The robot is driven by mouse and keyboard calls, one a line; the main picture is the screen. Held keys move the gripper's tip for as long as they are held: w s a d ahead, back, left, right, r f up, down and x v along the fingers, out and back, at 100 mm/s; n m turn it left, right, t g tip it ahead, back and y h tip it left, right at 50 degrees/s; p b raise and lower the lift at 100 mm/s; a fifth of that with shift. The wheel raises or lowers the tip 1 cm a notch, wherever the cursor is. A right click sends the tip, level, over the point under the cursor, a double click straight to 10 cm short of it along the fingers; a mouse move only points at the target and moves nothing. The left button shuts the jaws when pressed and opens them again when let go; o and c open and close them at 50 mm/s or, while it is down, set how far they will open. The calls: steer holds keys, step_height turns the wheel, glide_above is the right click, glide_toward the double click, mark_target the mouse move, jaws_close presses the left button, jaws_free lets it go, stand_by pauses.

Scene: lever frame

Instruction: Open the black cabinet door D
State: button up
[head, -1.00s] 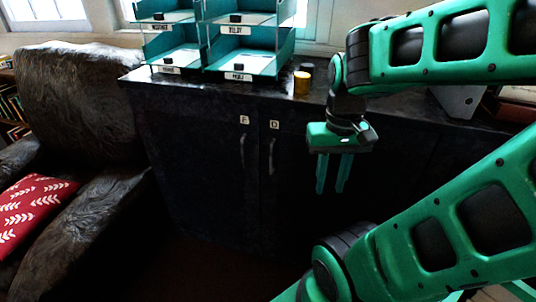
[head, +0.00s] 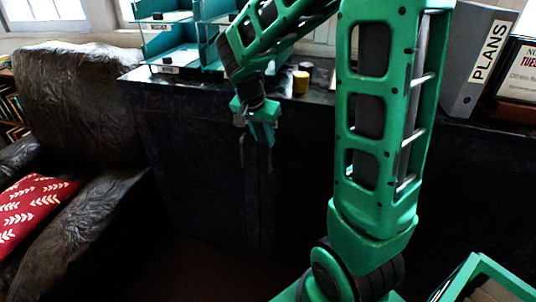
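The black cabinet door D (head: 300,190) is the right one of a pair on the dark cabinet and looks closed. Its thin vertical handle (head: 270,158) shows just below my gripper. My gripper (head: 262,132) is in front of the tops of the two doors, pointing toward the cabinet, and hides the D and F labels. Its fingers are small and foreshortened, so I cannot tell their gap or whether they touch the handle. The handle of the left door F (head: 241,152) shows to the left.
A dark armchair (head: 80,95) with a red cushion (head: 32,208) stands left of the cabinet. A green-edged crate (head: 480,262) is at the lower right.

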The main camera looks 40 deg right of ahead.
glide_above(270, 170)
steer(key=f, duration=0.9)
steer(key=shift+w+d+f, duration=0.2)
steer(key=shift+w, duration=0.15)
jaws_close()
